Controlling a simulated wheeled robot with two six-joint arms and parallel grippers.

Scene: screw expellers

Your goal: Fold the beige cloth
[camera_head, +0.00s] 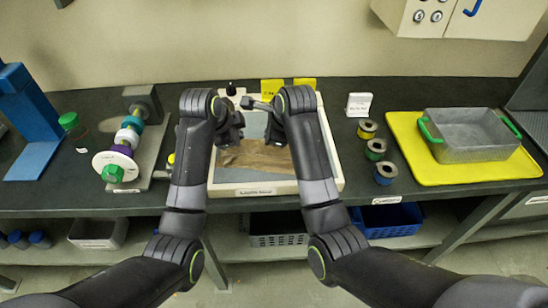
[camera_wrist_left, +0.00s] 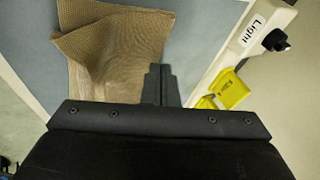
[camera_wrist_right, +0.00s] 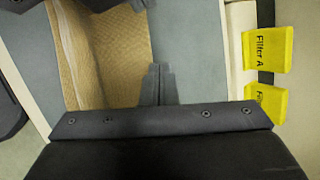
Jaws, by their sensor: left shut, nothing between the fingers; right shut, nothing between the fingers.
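The beige cloth (camera_head: 258,157) lies on the grey surface of the white-framed light panel (camera_head: 270,188), partly hidden by my arms in the head view. In the left wrist view the cloth (camera_wrist_left: 110,50) is uneven, with a turned-over edge at upper left. In the right wrist view the cloth (camera_wrist_right: 118,50) shows an overlapping layer along its left side. My left gripper (camera_wrist_left: 160,76) is shut and empty, right beside the cloth's edge. My right gripper (camera_wrist_right: 158,74) is shut and empty, at the cloth's edge. I cannot tell whether either fingertip touches it.
Yellow tags (camera_head: 272,91) stand at the panel's back edge. Several small spools (camera_head: 376,149) stand right of the panel. A metal basket (camera_head: 468,133) sits on a yellow mat (camera_head: 440,172) farther right. A shaft with coloured discs (camera_head: 122,150) stands at the left.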

